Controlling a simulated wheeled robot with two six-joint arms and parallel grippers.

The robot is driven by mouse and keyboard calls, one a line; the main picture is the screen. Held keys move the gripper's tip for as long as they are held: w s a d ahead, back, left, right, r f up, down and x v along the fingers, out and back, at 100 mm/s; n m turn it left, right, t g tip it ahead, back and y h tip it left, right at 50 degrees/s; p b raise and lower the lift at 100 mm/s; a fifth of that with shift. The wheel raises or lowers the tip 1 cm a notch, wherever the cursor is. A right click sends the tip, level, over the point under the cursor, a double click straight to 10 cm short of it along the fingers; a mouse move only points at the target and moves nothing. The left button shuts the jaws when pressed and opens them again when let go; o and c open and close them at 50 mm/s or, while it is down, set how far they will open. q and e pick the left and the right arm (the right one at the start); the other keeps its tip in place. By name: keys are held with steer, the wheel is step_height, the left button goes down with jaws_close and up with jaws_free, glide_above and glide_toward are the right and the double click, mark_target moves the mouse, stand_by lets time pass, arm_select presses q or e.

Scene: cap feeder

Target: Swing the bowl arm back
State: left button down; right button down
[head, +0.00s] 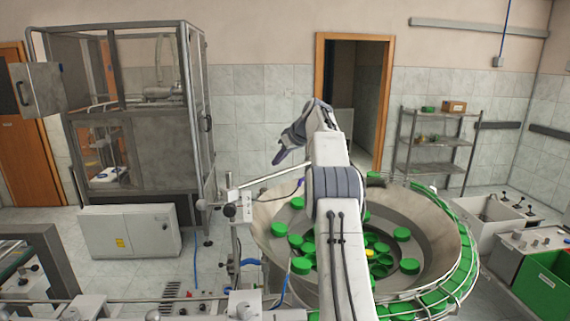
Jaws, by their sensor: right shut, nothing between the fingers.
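The feeder bowl (262,222) is a wide beige cone with green caps inside and on its outer track. A pale metal bar (268,178) runs from an upright post (233,215) at the bowl's left side out over the bowl's back rim. It looks like the bowl arm; my right arm hides its far part. My right arm crosses the middle of the bowl. My right gripper (279,157) is shut and empty, pointing down-left just above the bar; I cannot tell whether it touches it. My left gripper is not in view.
A wire guard (465,238) rings the bowl's right side. A green bin (545,280) and a control box (525,243) stand at the right. A framed machine cabinet (160,150) and a white box (130,232) stand at the left. Floor shows between cabinet and bowl.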

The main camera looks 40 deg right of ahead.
steer(key=shift+s+d+f, duration=0.1)
steer(key=shift+s+f, duration=0.1)
steer(key=shift+s, duration=0.55)
steer(key=shift+s+d+f, duration=0.1)
steer(key=shift+s+f, duration=0.05)
steer(key=shift+s, duration=0.6)
steer(key=shift+s+f+b, duration=0.1)
steer(key=shift+s+b, duration=0.1)
steer(key=shift+b, duration=0.1)
steer(key=s+m+h+b, duration=0.2)
steer(key=s+m+b, duration=0.1)
steer(key=s+b, duration=0.5)
steer(key=shift+s+a+m+h+b, duration=0.2)
steer(key=shift+s+m+h+b, duration=0.2)
steer(key=shift+b, duration=0.3)
